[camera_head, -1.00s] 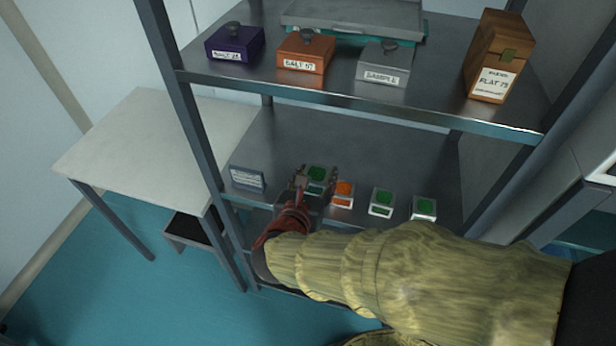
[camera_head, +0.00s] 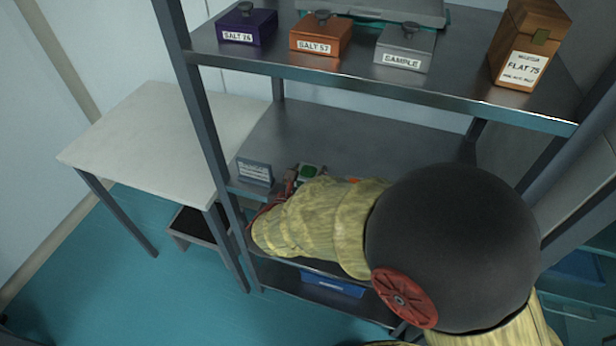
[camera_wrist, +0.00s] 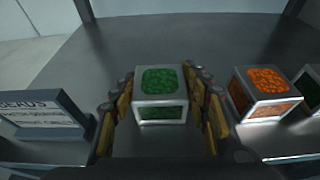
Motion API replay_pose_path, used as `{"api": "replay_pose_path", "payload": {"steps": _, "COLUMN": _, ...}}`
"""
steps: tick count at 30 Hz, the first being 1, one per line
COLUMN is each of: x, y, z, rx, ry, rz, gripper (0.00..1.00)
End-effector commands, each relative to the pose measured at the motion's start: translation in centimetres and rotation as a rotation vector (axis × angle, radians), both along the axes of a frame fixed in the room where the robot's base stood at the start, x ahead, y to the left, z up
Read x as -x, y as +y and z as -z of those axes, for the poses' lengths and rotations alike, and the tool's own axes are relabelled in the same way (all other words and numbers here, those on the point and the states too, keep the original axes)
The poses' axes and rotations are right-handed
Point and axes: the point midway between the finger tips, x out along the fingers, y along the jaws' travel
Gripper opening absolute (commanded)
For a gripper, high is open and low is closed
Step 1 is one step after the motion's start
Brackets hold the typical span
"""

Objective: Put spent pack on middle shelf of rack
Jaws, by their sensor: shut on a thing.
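My gripper (camera_wrist: 160,88) is shut on a small metal-framed pack with a green top (camera_wrist: 160,108). In the wrist view its fingers lie along both sides of the pack, which looks upright. The pack also shows in the head view (camera_head: 312,171), partly hidden behind my arm, at the middle shelf (camera_head: 350,140) of the rack. Whether it touches the shelf is unclear. An orange-topped pack (camera_wrist: 262,92) stands just right of my gripper. No readable mark tells which pack is spent.
A small sign (camera_head: 254,172) stands left of my gripper. Another green pack (camera_wrist: 312,86) is at the right edge. Labelled boxes, including an orange one (camera_head: 321,36), fill the upper shelf. A blue bin (camera_head: 332,285) sits below. The middle shelf is clear behind the packs.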

Motion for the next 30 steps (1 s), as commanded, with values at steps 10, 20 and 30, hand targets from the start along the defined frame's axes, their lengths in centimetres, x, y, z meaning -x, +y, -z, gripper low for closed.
{"api": "replay_pose_path", "payload": {"steps": 10, "x": -0.04, "y": 0.05, "z": 0.19, "rx": -0.001, "ry": -0.003, "rz": 0.0, "gripper": 0.17}}
{"api": "replay_pose_path", "payload": {"steps": 20, "x": -0.02, "y": 0.04, "z": 0.28, "rx": -0.001, "ry": -0.001, "rz": -0.001, "gripper": 0.59}}
{"api": "replay_pose_path", "payload": {"steps": 30, "x": -0.01, "y": 0.05, "z": 0.28, "rx": -0.001, "ry": -0.001, "rz": -0.001, "gripper": 0.65}}
